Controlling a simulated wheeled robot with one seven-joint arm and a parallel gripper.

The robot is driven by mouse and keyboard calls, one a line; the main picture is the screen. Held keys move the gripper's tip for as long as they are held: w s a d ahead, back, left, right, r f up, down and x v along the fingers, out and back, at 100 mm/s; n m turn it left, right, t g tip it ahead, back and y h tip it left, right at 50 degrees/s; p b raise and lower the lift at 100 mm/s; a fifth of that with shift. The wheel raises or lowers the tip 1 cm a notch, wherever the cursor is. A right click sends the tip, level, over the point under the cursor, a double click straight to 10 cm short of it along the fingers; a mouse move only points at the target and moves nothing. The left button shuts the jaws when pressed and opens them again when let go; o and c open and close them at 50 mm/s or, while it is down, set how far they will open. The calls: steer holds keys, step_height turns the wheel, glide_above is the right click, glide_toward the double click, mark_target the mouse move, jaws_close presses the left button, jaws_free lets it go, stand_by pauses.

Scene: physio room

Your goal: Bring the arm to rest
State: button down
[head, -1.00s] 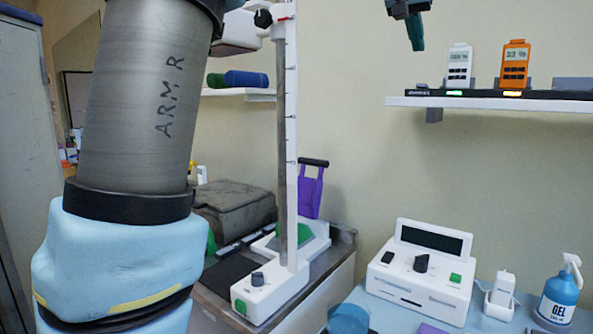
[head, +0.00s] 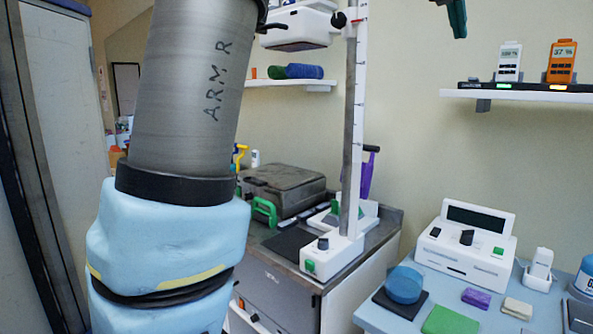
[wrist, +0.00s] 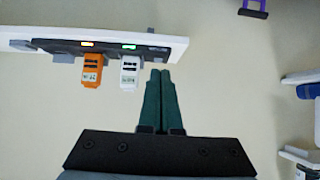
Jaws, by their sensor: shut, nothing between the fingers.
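My arm, marked "ARM R", fills the left of the head view. My gripper (wrist: 160,73) shows in the wrist view as two dark green fingers side by side, shut and empty.
A tall white scale post (head: 357,130) stands on the grey bench behind my arm. A white console (head: 466,242), a blue round container (head: 404,284), a green pad (head: 450,321) and a purple block (head: 476,298) are on the light-blue table. A locker (head: 60,120) stands at the left.

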steer(key=w+a+f+n+g+y, duration=0.1)
steer(key=w+a+f+n+y, duration=0.1)
steer(key=a+f, duration=0.95)
steer(key=w+a+f+n+g+y, duration=0.1)
steer(key=w+a+f+n+y, duration=0.15)
steer(key=a+f, duration=0.95)
steer(key=s+a+f+n+g+y, duration=0.1)
steer(key=s+a+f+g, duration=0.1)
steer(key=s+a+f, duration=0.6)
steer(key=s+a+f+n+g+y, duration=0.1)
steer(key=s+a+f+n+g, duration=0.1)
steer(key=s+a+f, duration=0.7)
step_height(320, 180, down, 7)
steer(key=shift+s, duration=0.55)
steer(key=shift+d+y, duration=0.1)
steer(key=shift+y, duration=0.15)
